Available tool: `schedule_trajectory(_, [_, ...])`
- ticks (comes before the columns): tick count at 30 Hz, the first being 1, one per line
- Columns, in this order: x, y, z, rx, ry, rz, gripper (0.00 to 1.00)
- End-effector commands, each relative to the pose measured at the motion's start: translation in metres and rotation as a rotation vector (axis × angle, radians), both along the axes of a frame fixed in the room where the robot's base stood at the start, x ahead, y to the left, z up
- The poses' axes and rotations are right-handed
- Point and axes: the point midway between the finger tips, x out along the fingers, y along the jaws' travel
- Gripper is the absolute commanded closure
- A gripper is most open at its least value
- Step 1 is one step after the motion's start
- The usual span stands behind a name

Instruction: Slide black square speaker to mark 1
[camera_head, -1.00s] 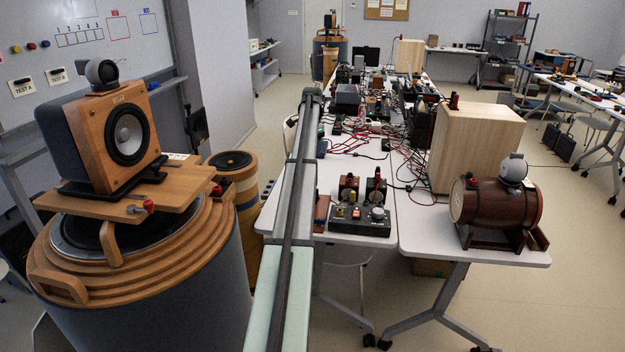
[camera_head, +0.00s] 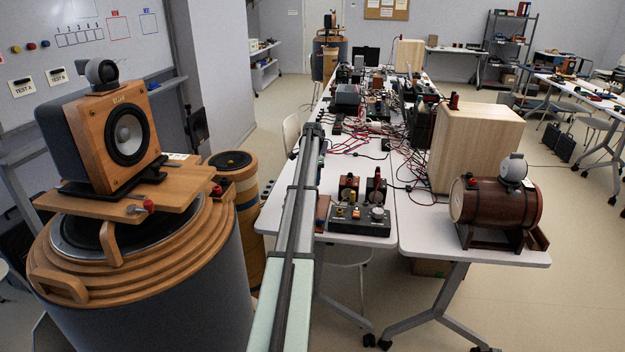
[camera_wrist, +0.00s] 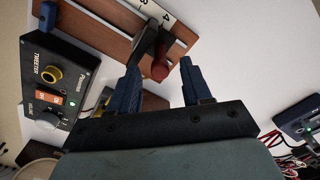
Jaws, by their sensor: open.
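In the wrist view, my gripper (camera_wrist: 160,66) is open, its two blue fingers apart. A dark slider block (camera_wrist: 147,42) with a red knob (camera_wrist: 160,70) sits on a brown wooden board (camera_wrist: 108,15). The knob appears between or just beyond my fingertips; I cannot tell whether they touch it. A white scale strip (camera_wrist: 157,12) on the board shows 3 and 4; mark 1 is not in view. I cannot tell for certain whether the dark block is the black square speaker. In the head view my arm hides much of the board (camera_head: 323,206).
A black control box (camera_wrist: 50,78) with knobs stands left of my gripper in the wrist view. In the head view, a wooden barrel (camera_head: 500,203) and a tall pale wooden box (camera_head: 470,145) stand on the right. Cables (camera_head: 375,130) clutter the table behind.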

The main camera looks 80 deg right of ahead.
Motion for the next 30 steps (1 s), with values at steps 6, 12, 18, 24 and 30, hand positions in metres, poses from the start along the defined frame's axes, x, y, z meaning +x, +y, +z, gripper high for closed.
schedule_trajectory(6, [0.0000,-0.0001,-0.0055,-0.001,-0.001,0.000,0.51])
schedule_trajectory(12, [0.0000,-0.0001,-0.0055,0.000,0.000,0.000,0.52])
schedule_trajectory(18, [0.0001,-0.0001,-0.0054,0.000,0.000,0.000,0.71])
schedule_trajectory(24, [0.0000,0.0000,-0.0053,0.000,0.000,0.000,0.91])
schedule_trajectory(30, [0.0000,-0.0001,-0.0053,0.000,0.000,0.000,1.00])
